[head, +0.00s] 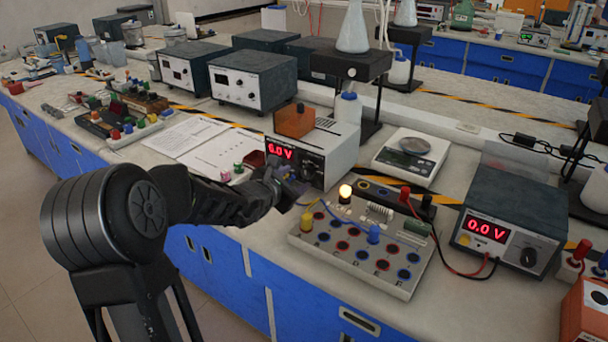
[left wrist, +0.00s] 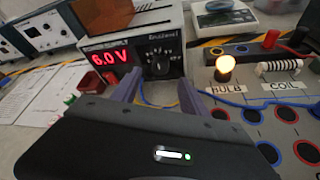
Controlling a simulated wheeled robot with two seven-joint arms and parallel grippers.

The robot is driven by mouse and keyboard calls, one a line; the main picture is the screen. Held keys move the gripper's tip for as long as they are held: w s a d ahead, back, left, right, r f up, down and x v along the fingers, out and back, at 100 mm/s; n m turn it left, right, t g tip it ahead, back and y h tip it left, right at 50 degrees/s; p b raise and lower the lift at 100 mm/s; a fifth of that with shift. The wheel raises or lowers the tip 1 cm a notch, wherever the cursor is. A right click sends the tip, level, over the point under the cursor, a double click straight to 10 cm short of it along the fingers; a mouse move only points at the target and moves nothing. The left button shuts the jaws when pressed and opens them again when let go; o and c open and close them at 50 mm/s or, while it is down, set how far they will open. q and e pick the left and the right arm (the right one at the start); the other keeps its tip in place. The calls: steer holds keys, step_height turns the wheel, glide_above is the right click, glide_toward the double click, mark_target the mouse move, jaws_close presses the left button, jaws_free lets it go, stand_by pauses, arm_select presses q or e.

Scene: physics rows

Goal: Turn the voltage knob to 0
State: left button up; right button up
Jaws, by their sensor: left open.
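The power supply (head: 338,150) is a white box on the bench with a red display; in the left wrist view its display (left wrist: 110,55) reads 6.0 V. Its dark voltage knob (left wrist: 160,66) sits right of the display, with dial marks around it. My left gripper (head: 290,190) is in front of the supply, low beside its front face. In the left wrist view its two fingers (left wrist: 160,92) are spread apart and empty, pointing toward the knob, with the knob between their lines and apparently apart from them. My right gripper is not in view.
A circuit board (head: 300,240) with a lit bulb (head: 345,192) and coil stands right of the gripper. A second meter (head: 515,215) reads 0.0 V. A scale (head: 410,158) stands behind the board. Papers (head: 215,150) lie left of the supply. An orange block (head: 294,122) is on the supply.

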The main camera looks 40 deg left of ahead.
mark_target(305, 174)
arm_select(q)
steer(key=x, duration=0.6)
steer(key=shift+w+f, duration=0.2)
steer(key=shift+w, duration=0.05)
jaws_close()
stand_by(0.3)
